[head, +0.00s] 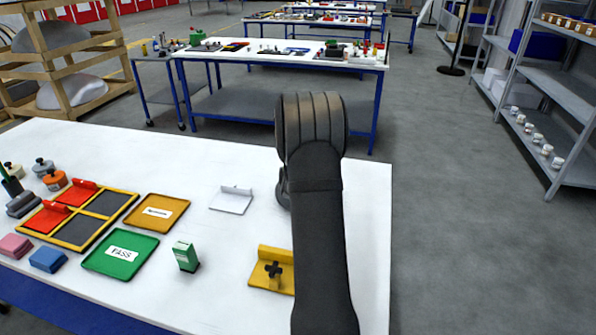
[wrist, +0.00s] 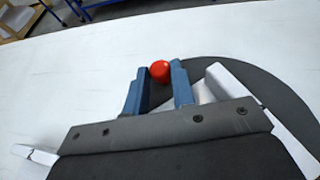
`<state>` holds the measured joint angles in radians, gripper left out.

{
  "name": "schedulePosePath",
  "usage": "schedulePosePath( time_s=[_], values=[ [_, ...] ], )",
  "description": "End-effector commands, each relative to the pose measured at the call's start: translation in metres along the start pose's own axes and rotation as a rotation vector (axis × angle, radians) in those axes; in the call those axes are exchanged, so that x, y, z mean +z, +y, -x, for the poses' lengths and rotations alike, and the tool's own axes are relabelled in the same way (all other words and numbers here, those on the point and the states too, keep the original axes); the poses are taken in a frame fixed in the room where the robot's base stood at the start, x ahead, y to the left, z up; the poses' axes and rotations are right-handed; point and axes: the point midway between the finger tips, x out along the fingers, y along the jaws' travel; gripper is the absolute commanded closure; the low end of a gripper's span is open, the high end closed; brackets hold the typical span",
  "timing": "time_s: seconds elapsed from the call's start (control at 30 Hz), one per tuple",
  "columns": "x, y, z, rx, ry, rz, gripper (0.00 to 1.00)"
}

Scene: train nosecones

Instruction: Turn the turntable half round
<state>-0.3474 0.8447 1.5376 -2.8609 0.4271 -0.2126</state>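The turntable (wrist: 272,88) is a flat dark disc on the white table, at the right in the wrist view and partly covered by my gripper. A white angular part (wrist: 220,78) is over the disc. A red round knob (wrist: 160,71) shows between the tips of my gripper (wrist: 160,66), near the disc's left edge. The two blue fingers stand apart, one on each side of the knob; whether they press on it I cannot tell.
On the white table (head: 130,150) are a yellow bracket (head: 262,258) with a black knob, a green block (head: 186,256), a white plate (head: 231,203), a green tray (head: 105,263), an orange tray (head: 155,224) and a yellow divided tray (head: 125,201). The far table stretch is clear.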

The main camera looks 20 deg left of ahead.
Motion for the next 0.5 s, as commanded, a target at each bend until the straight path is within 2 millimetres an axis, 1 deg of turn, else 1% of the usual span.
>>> schedulePosePath(
  time_s=[0.03, 0.1, 0.37, 0.5],
  values=[
    [0.0011, 0.0018, 0.0, 0.002, -0.002, 0.001, 0.69],
    [0.0011, 0.0016, 0.0, 0.002, -0.002, 0.0, 0.57],
    [0.0007, 0.0007, 0.0002, 0.001, -0.002, 0.0, 0.57],
    [0.0015, 0.0007, 0.0071, 0.001, -0.002, 0.0, 0.57]
  ],
)
